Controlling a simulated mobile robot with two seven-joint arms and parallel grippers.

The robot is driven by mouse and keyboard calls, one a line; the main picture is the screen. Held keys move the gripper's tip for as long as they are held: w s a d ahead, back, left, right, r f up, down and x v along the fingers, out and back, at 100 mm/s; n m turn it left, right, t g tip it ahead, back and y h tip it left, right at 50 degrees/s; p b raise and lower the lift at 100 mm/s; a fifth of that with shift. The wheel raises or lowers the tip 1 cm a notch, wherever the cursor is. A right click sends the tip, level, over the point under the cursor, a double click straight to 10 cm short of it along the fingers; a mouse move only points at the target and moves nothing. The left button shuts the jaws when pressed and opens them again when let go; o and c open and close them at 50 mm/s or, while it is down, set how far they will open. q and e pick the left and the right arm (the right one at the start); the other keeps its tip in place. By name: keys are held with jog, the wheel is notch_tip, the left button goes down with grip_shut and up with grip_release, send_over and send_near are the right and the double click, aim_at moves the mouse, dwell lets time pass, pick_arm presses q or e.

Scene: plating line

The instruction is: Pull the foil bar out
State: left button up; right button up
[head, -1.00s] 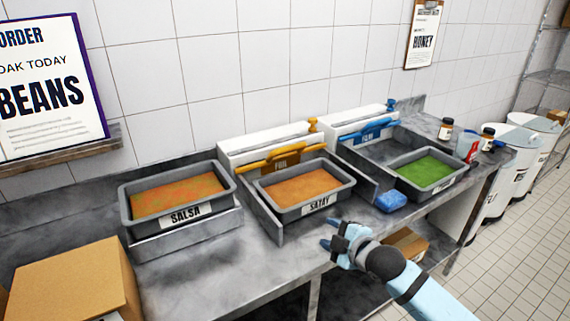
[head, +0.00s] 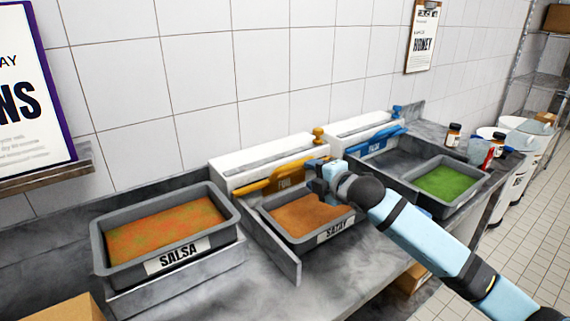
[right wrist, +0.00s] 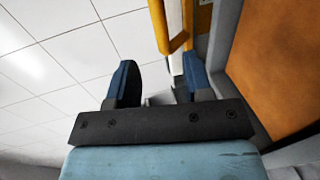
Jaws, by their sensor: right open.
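The foil bar is a yellow-orange bar (head: 268,185) labelled FOIL, on the front of a white dispenser (head: 262,162) behind the satay tray. My right gripper (head: 314,178) is at the bar's right end, above the satay tray, and hides part of that end. In the right wrist view the gripper (right wrist: 158,76) is open, with its blue fingers apart and a yellow-orange bar (right wrist: 162,25) showing ahead, roughly between the fingertips. I cannot tell whether a finger touches it. My left gripper is not in view.
The satay tray (head: 338,232) is below my gripper, with the salsa tray (head: 110,268) to the left. A blue bar (head: 372,143) on a second white dispenser and a tray of green food (head: 462,203) stand to the right. Small jars (head: 453,134) stand farther right.

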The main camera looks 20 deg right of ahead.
aim_at(293, 167)
jog(key=x, duration=1.1)
jog(key=shift+w+a+f+b, duration=0.1)
jog(key=shift+w+a+b, duration=0.05)
jog(key=shift+w+b, duration=0.15)
jog(key=shift+c, duration=0.4)
grip_shut()
